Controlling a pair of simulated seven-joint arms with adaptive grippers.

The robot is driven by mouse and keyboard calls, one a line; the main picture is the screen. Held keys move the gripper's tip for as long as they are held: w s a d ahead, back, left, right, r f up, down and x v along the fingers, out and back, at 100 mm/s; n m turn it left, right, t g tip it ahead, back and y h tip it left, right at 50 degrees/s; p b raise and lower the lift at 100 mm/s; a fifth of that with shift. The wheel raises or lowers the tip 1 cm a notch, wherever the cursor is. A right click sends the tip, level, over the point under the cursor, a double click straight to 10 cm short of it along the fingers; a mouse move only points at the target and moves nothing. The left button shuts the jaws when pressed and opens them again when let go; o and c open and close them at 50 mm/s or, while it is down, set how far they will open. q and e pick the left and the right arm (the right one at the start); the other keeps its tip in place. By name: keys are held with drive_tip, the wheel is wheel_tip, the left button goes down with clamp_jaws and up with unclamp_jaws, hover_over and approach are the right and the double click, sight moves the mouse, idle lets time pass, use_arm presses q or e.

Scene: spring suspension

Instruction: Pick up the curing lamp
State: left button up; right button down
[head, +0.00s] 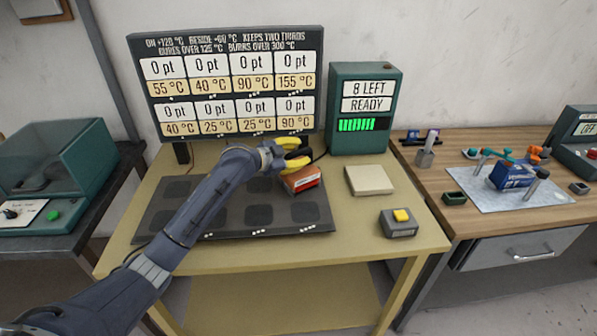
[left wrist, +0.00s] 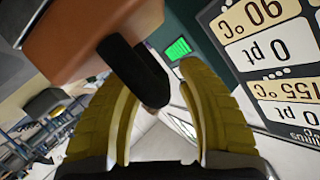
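A red box-shaped unit with a pale band (head: 302,180), which I take to be the curing lamp, is at the back right part of the dark padded plate (head: 160,222). In the left wrist view its orange-brown body (left wrist: 75,35) fills the upper left, and a black rounded handle (left wrist: 135,70) sticks out between my fingers. My left gripper (head: 298,152) has its yellow fingers apart, just above and behind the unit. It also shows in the left wrist view (left wrist: 165,75), with a gap beside the handle. Whether a finger touches the handle, I cannot tell. My right gripper is out of view.
A score board (head: 230,85) and a green box reading "8 LEFT READY" (head: 365,135) stand behind. A beige slab (head: 370,180) and a grey box with a yellow button (head: 398,222) lie right of the plate.

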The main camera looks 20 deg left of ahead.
use_arm(q)
clamp_jaws()
drive_tip(key=shift+r, duration=0.15)
idle(0.4)
